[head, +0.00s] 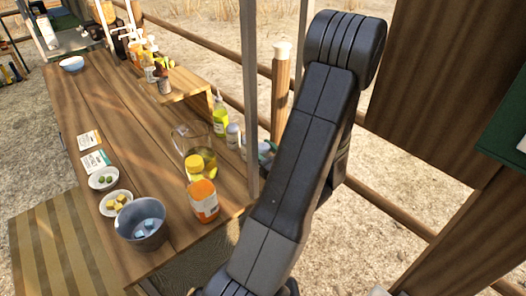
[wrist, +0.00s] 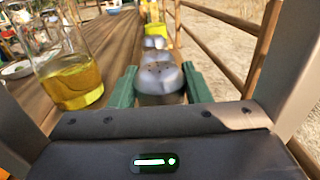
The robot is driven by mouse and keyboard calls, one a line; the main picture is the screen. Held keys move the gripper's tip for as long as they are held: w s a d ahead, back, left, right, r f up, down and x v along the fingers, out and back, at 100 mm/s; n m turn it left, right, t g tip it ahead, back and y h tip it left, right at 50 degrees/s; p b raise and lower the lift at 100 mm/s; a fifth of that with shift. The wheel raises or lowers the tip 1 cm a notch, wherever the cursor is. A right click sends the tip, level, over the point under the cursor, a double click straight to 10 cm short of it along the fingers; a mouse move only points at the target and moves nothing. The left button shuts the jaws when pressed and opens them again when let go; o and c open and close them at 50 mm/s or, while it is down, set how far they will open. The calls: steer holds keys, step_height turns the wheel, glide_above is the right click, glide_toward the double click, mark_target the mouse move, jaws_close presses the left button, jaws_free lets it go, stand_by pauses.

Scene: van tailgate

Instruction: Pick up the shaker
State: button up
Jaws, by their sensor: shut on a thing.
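A shaker (wrist: 160,78) with a domed, perforated metal top sits between the two green fingers of my gripper (wrist: 160,88) in the wrist view. The fingers are shut on its sides. Its lower part is hidden behind the gripper body, so I cannot tell whether it touches the table.
Another metal-topped shaker (head: 233,135) stands just beyond, near a yellow-green bottle (head: 220,118). A post (head: 250,90) rises close to my arm.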

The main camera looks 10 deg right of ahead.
step_height(320, 180, up, 3)
steer(key=shift+f+p, duration=0.15)
steer(key=shift+p, duration=0.6)
steer(key=f+b+v, duration=0.1)
steer(key=v, duration=1.6)
steer(key=shift+s, duration=0.25)
